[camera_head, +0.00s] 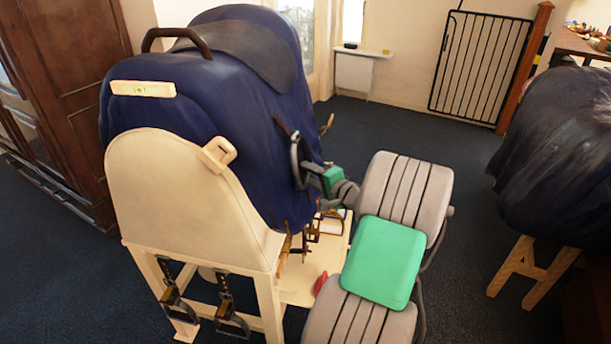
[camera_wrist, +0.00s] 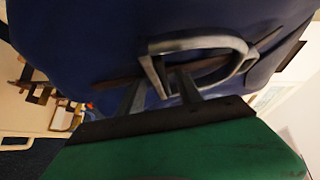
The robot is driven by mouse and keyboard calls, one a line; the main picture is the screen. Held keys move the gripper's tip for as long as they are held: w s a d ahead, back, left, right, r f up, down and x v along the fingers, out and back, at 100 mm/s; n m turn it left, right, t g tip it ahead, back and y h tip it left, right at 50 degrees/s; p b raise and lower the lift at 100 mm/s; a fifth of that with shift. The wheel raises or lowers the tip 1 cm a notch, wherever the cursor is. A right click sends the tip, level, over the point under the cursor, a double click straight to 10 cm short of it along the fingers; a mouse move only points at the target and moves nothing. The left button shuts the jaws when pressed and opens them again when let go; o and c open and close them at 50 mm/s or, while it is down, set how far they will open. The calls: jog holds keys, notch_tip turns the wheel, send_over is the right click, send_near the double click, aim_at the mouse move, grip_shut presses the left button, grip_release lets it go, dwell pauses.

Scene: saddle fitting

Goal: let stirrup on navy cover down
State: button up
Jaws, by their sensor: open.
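The navy cover (camera_head: 240,130) drapes over a padded body on a pale wooden stand, with a dark saddle (camera_head: 245,45) on top. A grey metal stirrup (camera_head: 297,160) is at the cover's right side, by a dark strap (camera_head: 282,126). In the wrist view the stirrup (camera_wrist: 205,45) lies sideways in front of the navy cloth, with the strap (camera_wrist: 125,83) passing behind or through it. My gripper (camera_head: 312,171) is beside the stirrup. In the wrist view its two fingers (camera_wrist: 160,92) are apart, and one end of the stirrup appears between them. Contact is unclear.
The stand's cream end panel (camera_head: 180,190) faces the camera, with more stirrups hung below it. A low pale shelf (camera_head: 310,270) holds small items under the cover. A second dark-covered stand (camera_head: 555,160) is at the right. Open carpet lies behind my arm.

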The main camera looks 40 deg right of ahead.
jog(key=shift+w, duration=0.1)
grip_shut()
dwell(0.4)
dwell(0.9)
